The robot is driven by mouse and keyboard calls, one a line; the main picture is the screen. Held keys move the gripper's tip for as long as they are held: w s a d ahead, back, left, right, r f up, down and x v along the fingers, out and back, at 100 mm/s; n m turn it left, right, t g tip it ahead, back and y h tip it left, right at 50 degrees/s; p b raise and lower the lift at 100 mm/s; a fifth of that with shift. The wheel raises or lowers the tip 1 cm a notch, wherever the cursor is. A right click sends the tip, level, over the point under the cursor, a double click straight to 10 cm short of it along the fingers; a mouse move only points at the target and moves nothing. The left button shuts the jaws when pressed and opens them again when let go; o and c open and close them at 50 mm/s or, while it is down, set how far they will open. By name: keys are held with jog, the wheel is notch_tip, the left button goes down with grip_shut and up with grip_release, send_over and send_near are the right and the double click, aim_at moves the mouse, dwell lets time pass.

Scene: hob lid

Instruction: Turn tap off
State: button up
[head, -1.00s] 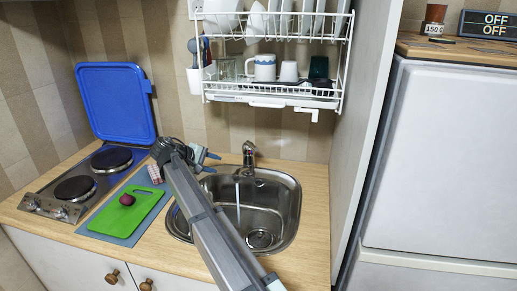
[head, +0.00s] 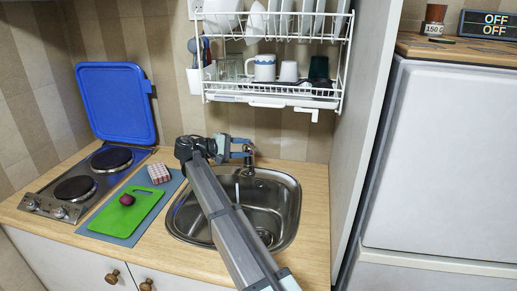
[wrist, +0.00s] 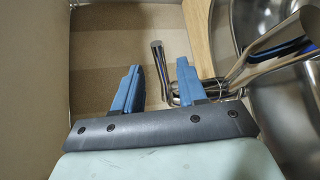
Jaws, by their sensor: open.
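The chrome tap stands at the back edge of the sink; in the head view its spout (head: 242,172) shows just below my gripper (head: 248,148), which hides part of the top. A thin stream seems to fall from the spout into the basin. In the wrist view the tap's slim upright lever (wrist: 158,62) appears between the two blue fingertips of my gripper (wrist: 160,72), with gaps on both sides. The spout (wrist: 272,45) reaches to the upper right there. My gripper is open and holds nothing. I cannot tell how deep the lever sits between the fingers.
The steel sink (head: 293,205) lies below my arm. A dish rack (head: 275,92) hangs above the tap. To the left are a green cutting board (head: 145,208), a hob (head: 75,188) and its raised blue lid (head: 115,105). A tall side panel (head: 350,140) stands right.

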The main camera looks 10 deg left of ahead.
aim_at(252, 147)
jog(key=x, duration=0.6)
jog(key=shift+w+d, duration=0.25)
jog(key=shift+f, duration=0.1)
jog(key=shift+c, duration=0.4)
grip_shut()
